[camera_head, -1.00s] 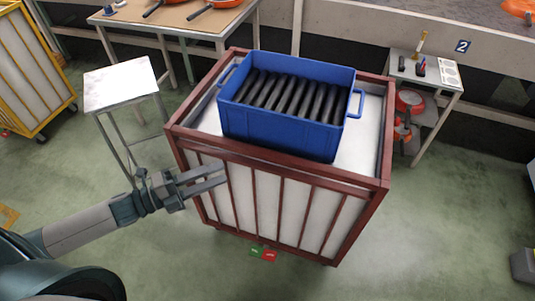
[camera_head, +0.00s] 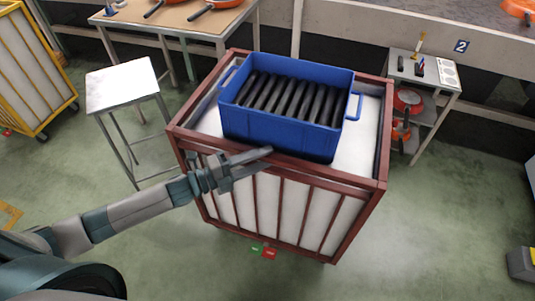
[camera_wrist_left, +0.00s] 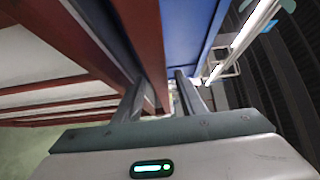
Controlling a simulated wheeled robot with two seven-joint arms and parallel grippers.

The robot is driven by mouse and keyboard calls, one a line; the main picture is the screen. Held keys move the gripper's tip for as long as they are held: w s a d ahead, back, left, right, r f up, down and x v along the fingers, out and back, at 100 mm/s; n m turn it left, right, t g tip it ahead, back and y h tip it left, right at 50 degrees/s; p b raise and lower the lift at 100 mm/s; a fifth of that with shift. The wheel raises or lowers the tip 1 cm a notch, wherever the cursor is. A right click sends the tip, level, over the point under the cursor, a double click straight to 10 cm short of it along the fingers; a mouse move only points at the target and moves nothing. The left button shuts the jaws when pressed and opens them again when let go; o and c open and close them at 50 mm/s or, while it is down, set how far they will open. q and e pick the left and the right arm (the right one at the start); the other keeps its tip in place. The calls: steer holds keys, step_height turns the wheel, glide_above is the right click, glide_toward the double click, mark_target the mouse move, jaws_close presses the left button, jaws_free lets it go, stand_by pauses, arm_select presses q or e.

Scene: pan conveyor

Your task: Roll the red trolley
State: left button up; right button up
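The red trolley (camera_head: 345,186) stands upright in the middle of the head view, with a dark red frame and white panels. My left gripper (camera_head: 266,157) is at the trolley's near top rail, left of its middle. In the left wrist view, the two fingers (camera_wrist_left: 160,78) are apart, with a red rail (camera_wrist_left: 142,45) running down between them. I cannot tell whether they touch it. A blue crate (camera_head: 285,133) filled with black rods sits on the trolley; its blue wall (camera_wrist_left: 185,35) shows beyond the rail. My right gripper is not in view.
A white-topped stool (camera_head: 121,85) stands left of the trolley. A yellow trolley (camera_head: 40,75) is at the far left. A table with pans (camera_head: 172,22) is behind, and a small side table (camera_head: 425,70) at the right. The floor in front is clear.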

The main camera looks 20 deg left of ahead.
arm_select(q)
steer(key=shift+x, duration=0.8)
steer(key=shift+w+d, duration=0.15)
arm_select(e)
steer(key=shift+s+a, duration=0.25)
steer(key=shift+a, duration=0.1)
arm_select(q)
steer(key=shift+c, duration=0.7)
jaws_close()
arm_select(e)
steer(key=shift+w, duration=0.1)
